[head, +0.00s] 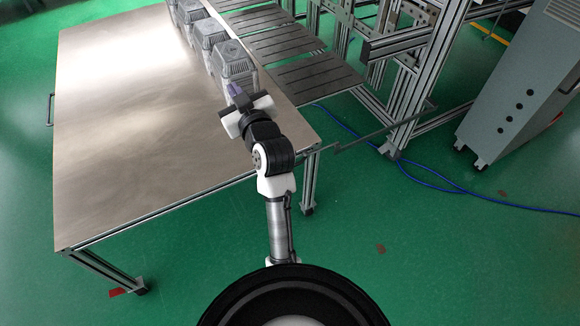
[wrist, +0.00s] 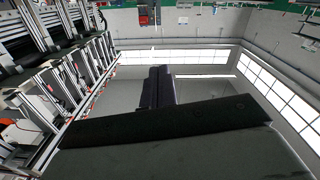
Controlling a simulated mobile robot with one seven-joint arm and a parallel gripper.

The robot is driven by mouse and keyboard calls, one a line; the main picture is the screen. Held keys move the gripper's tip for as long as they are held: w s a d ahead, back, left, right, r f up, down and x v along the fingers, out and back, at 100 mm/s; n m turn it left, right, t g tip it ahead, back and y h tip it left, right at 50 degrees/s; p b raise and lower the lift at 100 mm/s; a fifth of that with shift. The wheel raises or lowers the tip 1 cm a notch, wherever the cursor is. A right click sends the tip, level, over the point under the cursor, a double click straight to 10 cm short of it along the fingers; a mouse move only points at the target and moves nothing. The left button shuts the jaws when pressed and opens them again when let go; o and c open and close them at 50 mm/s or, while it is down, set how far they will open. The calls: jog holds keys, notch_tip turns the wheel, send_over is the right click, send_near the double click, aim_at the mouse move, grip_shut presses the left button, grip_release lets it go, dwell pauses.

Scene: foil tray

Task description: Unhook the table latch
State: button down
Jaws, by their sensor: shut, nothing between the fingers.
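A metal-topped table (head: 110,130) stands at the left in the head view. A thin grey bar (head: 375,134), which may be the table latch, runs from near the table's front right corner toward the aluminium frame. How its ends are fastened is too small to tell. My gripper (head: 236,92) is over the right part of the table, close to the nearest grey part, up and left of the bar and apart from it. Its fingers are shut and empty; they also show dark in the wrist view (wrist: 158,86). The wrist view does not show the bar clearly.
Several grey cast parts (head: 233,66) stand in a row along the table's right side. Slotted grey plates (head: 305,77) and an aluminium frame (head: 410,85) are beyond it. A grey cabinet (head: 520,85) stands at right. A blue cable (head: 440,186) crosses the green floor.

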jog(key=s+d+f+m+g+h, duration=0.1)
jog(key=s+d+f+g, duration=0.2)
jog(key=d+f, duration=0.5)
jog(key=s+d+f+m+g+h, duration=0.1)
jog(key=s+d+f+g, duration=0.2)
jog(key=d+f, duration=0.5)
notch_tip(320, 180, down, 6)
jog(key=shift+d+r+h, duration=0.2)
jog(key=shift+d+h, duration=0.15)
jog(key=shift+h, duration=0.05)
jog(key=s+f+p+x, duration=0.1)
jog(key=f+x, duration=0.1)
jog(key=x, duration=1)
jog(key=shift+d+f, duration=0.2)
jog(key=shift+f, duration=0.2)
jog(key=shift+a+f, duration=0.1)
jog(key=shift+a, duration=0.05)
jog(key=shift+f, duration=0.15)
